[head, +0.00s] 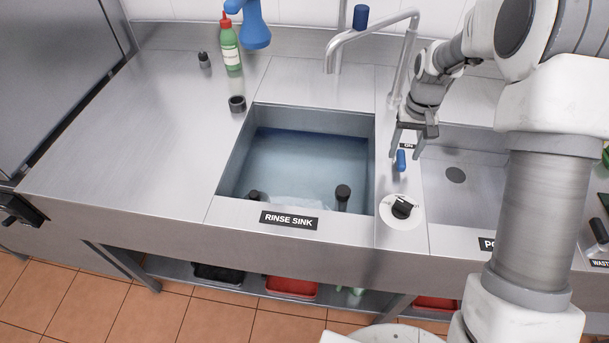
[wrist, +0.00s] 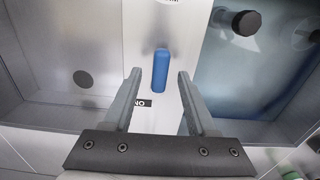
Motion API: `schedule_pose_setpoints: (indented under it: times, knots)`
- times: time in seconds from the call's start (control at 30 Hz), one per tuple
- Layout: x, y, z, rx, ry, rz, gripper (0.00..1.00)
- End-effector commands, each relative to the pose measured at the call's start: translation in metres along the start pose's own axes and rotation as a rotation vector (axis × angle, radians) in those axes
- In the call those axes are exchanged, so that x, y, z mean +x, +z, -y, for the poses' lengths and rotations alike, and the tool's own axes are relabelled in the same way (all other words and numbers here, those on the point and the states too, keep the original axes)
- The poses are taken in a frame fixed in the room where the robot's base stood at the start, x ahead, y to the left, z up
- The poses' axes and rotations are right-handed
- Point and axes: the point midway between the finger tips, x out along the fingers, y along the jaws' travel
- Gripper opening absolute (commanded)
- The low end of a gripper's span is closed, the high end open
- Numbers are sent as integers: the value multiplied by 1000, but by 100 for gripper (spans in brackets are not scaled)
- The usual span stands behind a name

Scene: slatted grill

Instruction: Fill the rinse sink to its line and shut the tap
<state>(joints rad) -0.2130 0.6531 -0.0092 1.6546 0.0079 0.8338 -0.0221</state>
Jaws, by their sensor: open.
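The rinse sink (head: 226,178) holds bluish water (head: 300,165). A dark blue band (head: 312,136) runs along its back wall at or near the water's edge; I cannot tell which is higher. A pale patch shows on the water near the front. The tall tap (head: 402,62) has its spout at the back of the sink; I cannot make out a stream. A small blue lever (head: 401,160) stands on the strip between the basins. My gripper (head: 407,151) is open above it. In the wrist view, the blue lever (wrist: 160,70) appears between and just beyond the fingertips (wrist: 160,76).
A black knob on a white dial (head: 402,207) sits in front of the lever. A second, empty-looking basin (head: 460,196) lies to the right. A green bottle (head: 231,50) and small dark items stand behind left. The left counter (head: 130,130) is clear.

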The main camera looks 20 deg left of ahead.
Motion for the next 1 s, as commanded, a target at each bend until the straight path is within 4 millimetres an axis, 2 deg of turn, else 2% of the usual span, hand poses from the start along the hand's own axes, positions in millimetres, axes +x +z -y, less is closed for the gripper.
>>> schedule_pose_setpoints:
  times: [0.1, 1.0]
  knots:
    - [-12, 0, 0, 0, 0, -1, 57]
    - [-75, 0, 0, 0, 0, -1, 57]
